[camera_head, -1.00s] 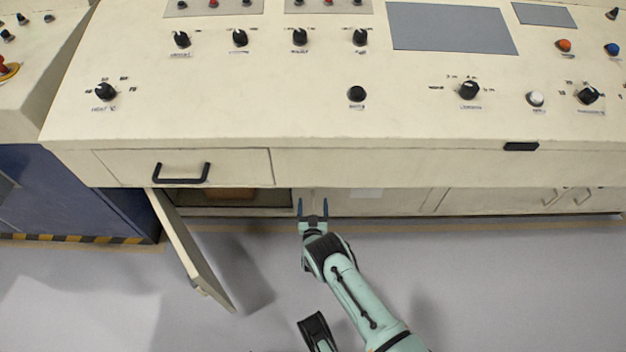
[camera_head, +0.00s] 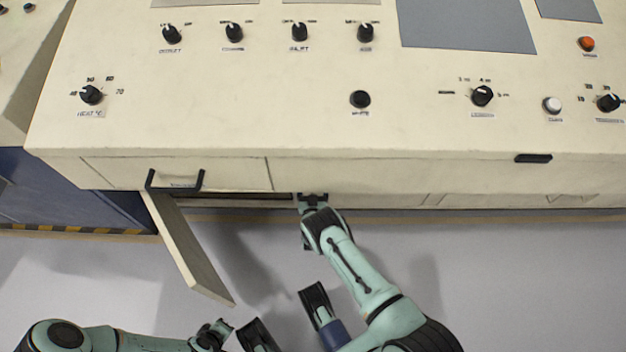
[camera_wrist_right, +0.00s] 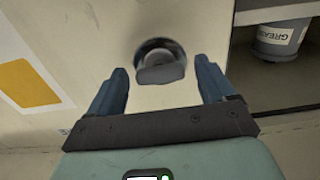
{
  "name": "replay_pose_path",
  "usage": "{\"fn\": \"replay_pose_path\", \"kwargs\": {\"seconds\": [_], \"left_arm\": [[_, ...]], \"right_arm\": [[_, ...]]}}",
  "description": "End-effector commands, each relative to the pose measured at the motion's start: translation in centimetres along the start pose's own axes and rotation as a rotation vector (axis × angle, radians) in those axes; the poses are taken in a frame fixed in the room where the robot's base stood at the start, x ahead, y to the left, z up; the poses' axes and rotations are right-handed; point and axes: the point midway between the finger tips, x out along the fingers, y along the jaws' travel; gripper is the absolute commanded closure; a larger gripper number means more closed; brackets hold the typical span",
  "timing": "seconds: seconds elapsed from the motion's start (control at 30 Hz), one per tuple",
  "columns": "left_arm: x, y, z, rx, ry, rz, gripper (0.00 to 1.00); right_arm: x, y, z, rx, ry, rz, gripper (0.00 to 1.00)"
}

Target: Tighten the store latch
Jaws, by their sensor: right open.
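The latch (camera_wrist_right: 161,73), a round grey metal fitting with a raised turn piece, sits in a cream panel in the right wrist view. My right gripper (camera_head: 312,197) is open, with one blue finger at each side of the latch; I cannot tell whether they touch it. In the head view its fingertips and the latch are hidden below the console's front edge. My left gripper (camera_head: 215,334) is low in the head view, apart from the console; its jaws are too unclear to judge.
An open cabinet door (camera_head: 190,250) juts out left of my right arm. A drawer handle (camera_head: 175,183) sticks out above it. In the right wrist view, a grease tin (camera_wrist_right: 278,40) stands in an open compartment beside the panel, and a yellow label (camera_wrist_right: 28,84) is at left.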

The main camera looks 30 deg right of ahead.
Motion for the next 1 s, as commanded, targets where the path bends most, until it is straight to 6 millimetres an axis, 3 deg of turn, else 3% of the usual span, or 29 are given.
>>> {"fn": "replay_pose_path", "kwargs": {"seconds": [0.27, 0.47, 0.77, 1.0], "left_arm": [[-0.01, -0.02, 0.08, 0.000, -0.002, 0.000, 1.00], [-0.01, -0.02, 0.07, 0.000, -0.002, 0.000, 1.00], [0.01, -0.02, 0.03, 0.000, -0.001, 0.000, 1.00], [0.12, -0.06, -0.10, -0.001, 0.003, -0.001, 1.00]], "right_arm": [[-0.05, 0.01, 0.03, 0.000, 0.000, 0.000, 0.17], [-0.03, 0.01, 0.01, 0.000, 0.000, 0.000, 0.73], [0.00, 0.03, 0.00, 0.024, 0.000, 0.001, 0.73], [0.03, 0.08, -0.02, 0.141, 0.001, 0.002, 0.73]]}}
